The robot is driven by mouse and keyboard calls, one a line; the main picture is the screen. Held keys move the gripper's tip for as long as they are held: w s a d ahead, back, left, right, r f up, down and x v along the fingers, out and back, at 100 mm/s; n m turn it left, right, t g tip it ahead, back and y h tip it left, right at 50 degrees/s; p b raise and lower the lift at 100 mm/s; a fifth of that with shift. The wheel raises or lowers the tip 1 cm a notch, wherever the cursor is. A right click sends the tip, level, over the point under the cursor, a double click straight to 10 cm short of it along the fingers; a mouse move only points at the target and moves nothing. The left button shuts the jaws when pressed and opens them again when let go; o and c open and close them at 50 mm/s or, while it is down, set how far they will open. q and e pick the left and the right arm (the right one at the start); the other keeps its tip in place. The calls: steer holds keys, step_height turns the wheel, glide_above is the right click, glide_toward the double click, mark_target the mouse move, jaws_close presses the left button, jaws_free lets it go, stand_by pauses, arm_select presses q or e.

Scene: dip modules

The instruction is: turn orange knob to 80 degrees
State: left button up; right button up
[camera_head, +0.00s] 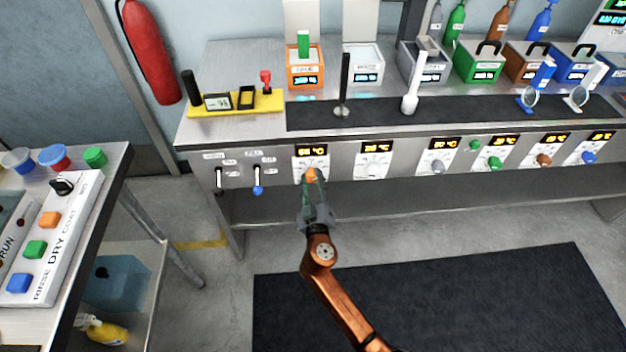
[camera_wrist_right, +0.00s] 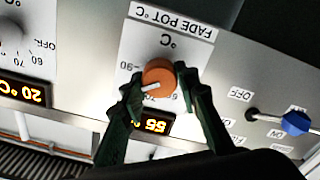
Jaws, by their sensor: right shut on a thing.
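The orange knob (camera_head: 311,174) sits on the front panel of the bench, under a lit display (camera_head: 312,150). In the right wrist view the orange knob (camera_wrist_right: 160,73) has a white pointer mark and a scale plate labelled "FADE POT °C" (camera_wrist_right: 172,20). The display beside it (camera_wrist_right: 157,124) appears to read 55. My right gripper (camera_head: 312,188) reaches up to the panel and is shut on the knob. In the wrist view its two dark green fingers (camera_wrist_right: 160,84) stand on opposite sides of the knob. My left gripper is not in view.
Two small levers, one with a blue tip (camera_head: 258,190), sit left of the knob. A white knob (camera_head: 373,174) and further knobs lie to the right. The bench (camera_head: 268,131) carries pots and tools. A side table with buttons (camera_head: 40,240) stands at the left.

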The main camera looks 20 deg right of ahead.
steer(key=shift+n, duration=0.9)
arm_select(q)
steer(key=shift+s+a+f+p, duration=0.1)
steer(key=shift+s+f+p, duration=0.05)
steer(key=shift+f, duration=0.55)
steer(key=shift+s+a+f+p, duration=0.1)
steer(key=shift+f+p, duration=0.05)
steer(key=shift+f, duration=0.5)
arm_select(e)
steer(key=shift+n, duration=0.4)
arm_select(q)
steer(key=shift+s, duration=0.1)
arm_select(e)
steer(key=o, duration=1.2)
steer(key=shift+c, duration=0.2)
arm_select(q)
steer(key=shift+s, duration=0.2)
arm_select(e)
steer(key=v, duration=1.2)
